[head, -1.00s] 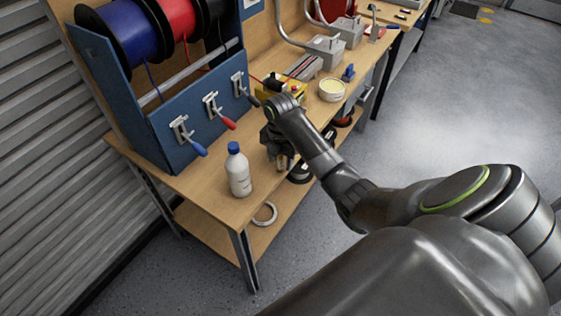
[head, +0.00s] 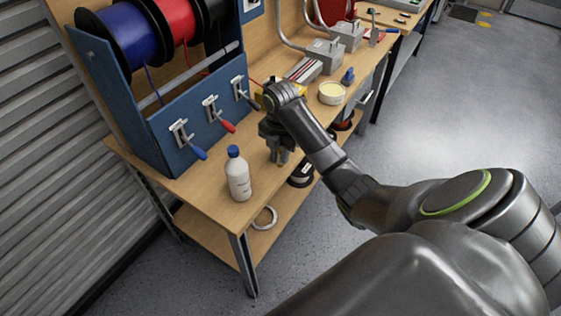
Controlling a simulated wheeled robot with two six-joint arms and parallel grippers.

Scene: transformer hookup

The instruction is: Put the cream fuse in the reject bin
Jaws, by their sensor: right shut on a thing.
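My right gripper (head: 281,158) hangs over the workbench (head: 205,195), to the right of the white bottle, with its fingers pointing down. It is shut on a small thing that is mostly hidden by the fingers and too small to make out. I cannot clearly see the cream fuse anywhere. I cannot pick out a reject bin for certain; a red container (head: 335,10) stands at the far back of the bench. My left gripper is not in view.
A white bottle with a blue cap (head: 238,175) stands near the front edge. A blue rack (head: 160,120) with wire spools and clamps stands along the left. A round tub (head: 331,93), a blue item (head: 347,76) and grey boxes (head: 325,52) lie beyond my wrist.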

